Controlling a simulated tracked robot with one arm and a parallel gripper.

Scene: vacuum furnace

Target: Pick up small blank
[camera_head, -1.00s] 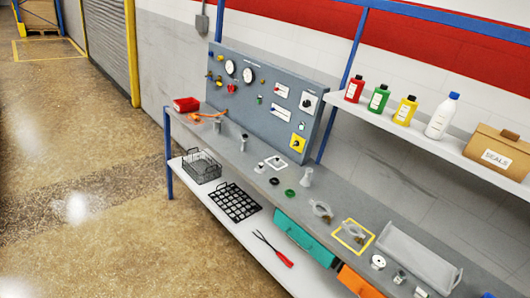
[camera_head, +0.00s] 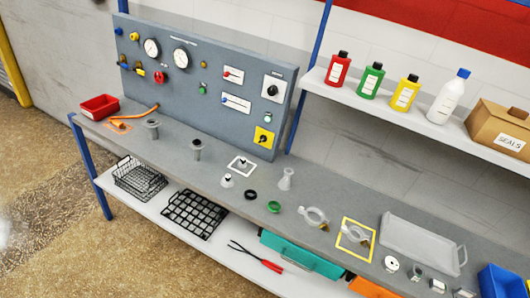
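I cannot tell for sure which part is the small blank. Small silvery pieces stand at the front right of the grey bench (camera_head: 330,190): a round one with a dark centre (camera_head: 391,263), a ring-like one (camera_head: 415,272) and a little one (camera_head: 437,285). Further left are a small pale knobbed piece (camera_head: 227,181) and another small knobbed piece (camera_head: 241,165) inside a white-outlined square. All rest on the bench top, too small to name exactly. My gripper does not show in this view.
The bench also carries flanged tubes (camera_head: 196,150), a black ring (camera_head: 251,195), a green ring (camera_head: 273,207), clamps (camera_head: 314,216), a clear tray (camera_head: 420,243) and a blue bin (camera_head: 500,281). A gauge panel (camera_head: 200,85) rises behind. A bottle shelf (camera_head: 400,110) overhangs the right side.

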